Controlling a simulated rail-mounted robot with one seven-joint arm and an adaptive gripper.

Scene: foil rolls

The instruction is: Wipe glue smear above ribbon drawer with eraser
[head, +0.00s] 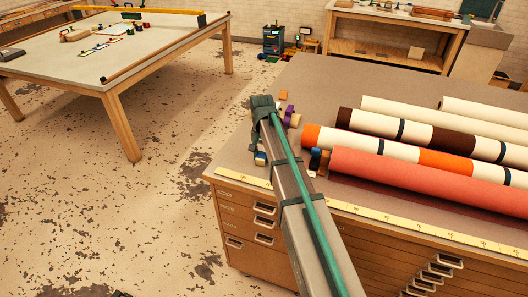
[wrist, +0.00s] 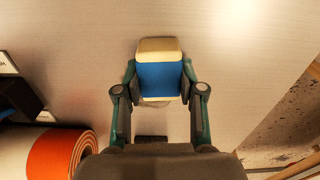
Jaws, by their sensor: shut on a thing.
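My gripper (wrist: 161,88) is shut on a blue-and-cream eraser (wrist: 160,80), one finger on each side of it. The eraser is over the grey top of the drawer cabinet (wrist: 80,50), close to its edge. In the head view the eraser (head: 260,158) shows partly beside my arm, near the left end of the top; my arm hides most of the gripper. A faint tan patch (wrist: 129,102) shows beside the eraser's lower left; I cannot tell whether it is the glue smear. Wooden drawers (head: 264,222) are below; their labels are unreadable.
An orange roll (wrist: 58,152) lies to the lower left in the wrist view. Several rolls, including a coral one (head: 430,180), cover the right of the top. A yellow ruler (head: 400,227) runs along the front edge. Small items (head: 316,160) stand near my arm.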

